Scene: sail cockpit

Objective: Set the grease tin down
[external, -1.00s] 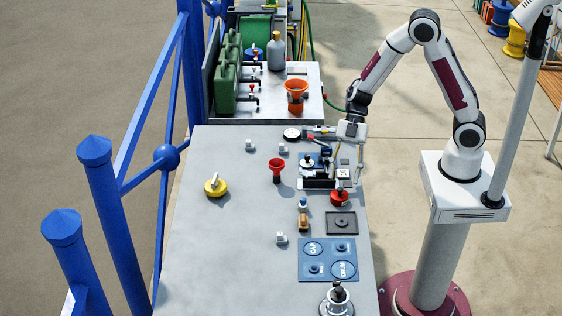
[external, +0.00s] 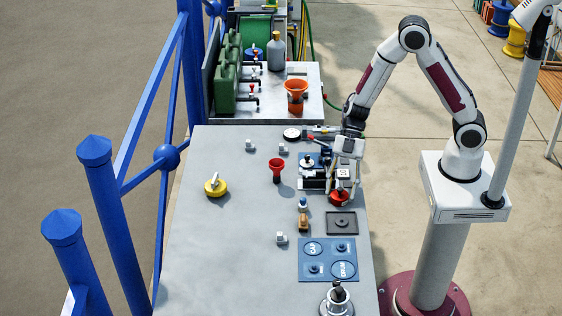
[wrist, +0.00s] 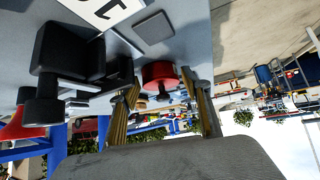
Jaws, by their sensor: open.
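A round red tin-like piece with a dark knob, which I take for the grease tin (external: 339,199), sits on the grey bench near its right edge. In the wrist view the red piece (wrist: 160,73) shows between my two fingers. My gripper (external: 344,184) is open, pointing down, with its fingers close to the red piece on either side. I cannot tell whether they touch it. A dark square plate (external: 341,223) with a round mark lies just in front of it. A blue mat (external: 328,246) with labelled circles lies nearer the camera.
A dark-and-white fixture (external: 310,172) stands just left of my gripper. A red funnel (external: 277,169), a yellow knob piece (external: 215,186), a small brown-and-blue piece (external: 303,217) and a metal fitting (external: 337,299) stand on the bench. The bench's left front is clear.

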